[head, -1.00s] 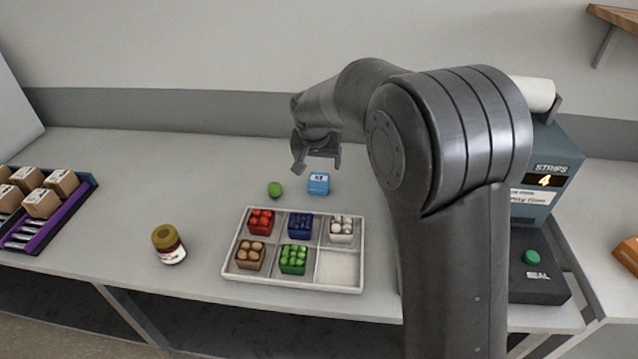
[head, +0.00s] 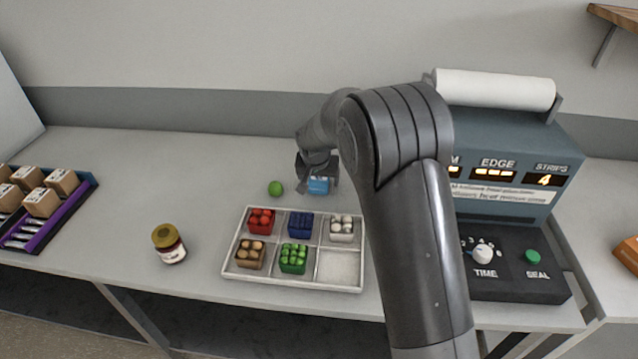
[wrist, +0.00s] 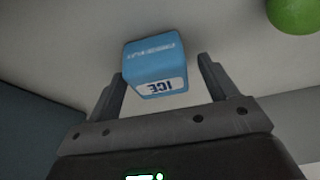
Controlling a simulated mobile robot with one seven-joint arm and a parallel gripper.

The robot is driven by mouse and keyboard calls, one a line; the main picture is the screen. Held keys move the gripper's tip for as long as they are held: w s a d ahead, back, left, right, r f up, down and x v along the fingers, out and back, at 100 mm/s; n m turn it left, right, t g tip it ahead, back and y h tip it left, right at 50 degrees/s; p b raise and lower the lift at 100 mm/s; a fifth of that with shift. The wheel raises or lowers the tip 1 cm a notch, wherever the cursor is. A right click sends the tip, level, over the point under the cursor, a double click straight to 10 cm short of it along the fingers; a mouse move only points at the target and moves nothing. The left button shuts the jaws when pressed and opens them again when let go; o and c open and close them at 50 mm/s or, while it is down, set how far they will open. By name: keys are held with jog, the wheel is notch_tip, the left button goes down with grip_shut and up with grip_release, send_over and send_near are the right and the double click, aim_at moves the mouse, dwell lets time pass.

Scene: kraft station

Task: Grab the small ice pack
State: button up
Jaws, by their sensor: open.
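The small ice pack (head: 318,186) is a light blue block on the table behind the compartment tray. It also shows in the wrist view (wrist: 153,66), with a white label reading ICE. My gripper (head: 318,182) is down at the ice pack, and part of the pack is hidden by it in the head view. In the wrist view my gripper (wrist: 160,80) is open, with one finger on each side of the pack. The fingers look apart from the pack's sides.
A green ball (head: 275,188) lies just left of the ice pack. The white tray (head: 340,268) with filled compartments stands in front. A jar (head: 168,243) is at the left front, and a sealing machine (head: 515,255) is on the right. The table behind the ball is clear.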

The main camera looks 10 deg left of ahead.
jog(key=shift+f, duration=0.1)
jog(key=shift+c, duration=0.2)
jog(key=c, duration=1.1)
